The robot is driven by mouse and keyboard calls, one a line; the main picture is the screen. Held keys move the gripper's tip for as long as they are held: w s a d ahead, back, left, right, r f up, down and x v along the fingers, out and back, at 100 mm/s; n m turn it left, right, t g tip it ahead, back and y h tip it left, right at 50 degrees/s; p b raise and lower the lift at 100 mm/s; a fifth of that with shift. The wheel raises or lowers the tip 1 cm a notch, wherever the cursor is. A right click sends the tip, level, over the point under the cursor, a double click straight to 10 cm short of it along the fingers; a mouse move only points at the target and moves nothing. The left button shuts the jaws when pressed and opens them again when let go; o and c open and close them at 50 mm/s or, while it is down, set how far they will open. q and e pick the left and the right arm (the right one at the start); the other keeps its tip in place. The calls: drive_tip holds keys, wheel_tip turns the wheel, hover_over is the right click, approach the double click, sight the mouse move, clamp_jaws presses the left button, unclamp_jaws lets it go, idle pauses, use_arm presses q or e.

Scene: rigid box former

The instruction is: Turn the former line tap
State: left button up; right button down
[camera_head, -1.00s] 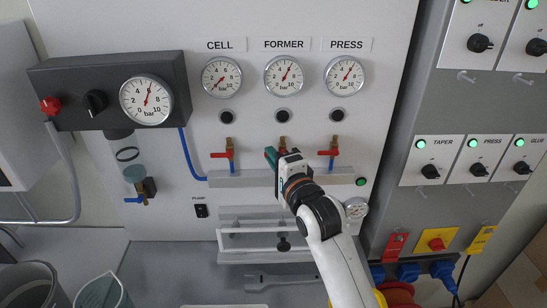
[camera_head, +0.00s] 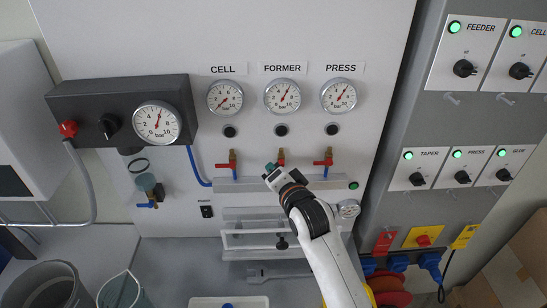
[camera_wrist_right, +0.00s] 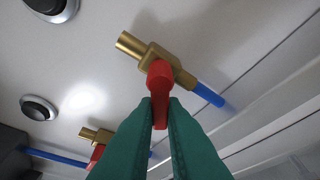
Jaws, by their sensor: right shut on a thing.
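The former line tap (camera_head: 281,154) is the middle of three brass taps, under the FORMER gauge (camera_head: 282,96). Its brass body shows in the right wrist view (camera_wrist_right: 153,62). My right gripper (camera_head: 271,168) is at this tap, partly covering it in the head view. In the wrist view its green fingers (camera_wrist_right: 160,112) are shut on the red tap handle (camera_wrist_right: 159,82), one on each side. The handle points away from the brass body, towards the gripper; a blue hose leaves the body. My left gripper is out of view.
The CELL tap (camera_head: 232,162) and the PRESS tap (camera_head: 326,161) stand close on either side, with red handles. A pale rail (camera_head: 240,185) runs below the taps. A dark regulator block (camera_head: 80,107) is at left, and a grey switch panel (camera_head: 385,205) at right.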

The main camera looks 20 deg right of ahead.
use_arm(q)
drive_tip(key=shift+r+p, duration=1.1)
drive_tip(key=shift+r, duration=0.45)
use_arm(e)
drive_tip(key=shift+s+d+f+n+g+h, duration=0.1)
drive_tip(key=shift+d+f+n+g+h, duration=0.15)
drive_tip(key=shift+n+g+h, duration=0.7)
drive_tip(key=shift+s+d+f+n+h, duration=0.1)
drive_tip(key=shift+d+n+h, duration=0.3)
drive_tip(key=shift+n, duration=1.25)
drive_tip(key=shift+s+d+f+n+g+h, duration=0.15)
drive_tip(key=shift+n+g+h, duration=0.3)
drive_tip(key=shift+n+h, duration=0.65)
drive_tip(key=shift+d+n, duration=0.1)
drive_tip(key=shift+n, duration=0.2)
drive_tip(key=c, duration=1.5)
unclamp_jaws()
drive_tip(key=shift+w, duration=0.1)
drive_tip(key=shift+y, duration=0.25)
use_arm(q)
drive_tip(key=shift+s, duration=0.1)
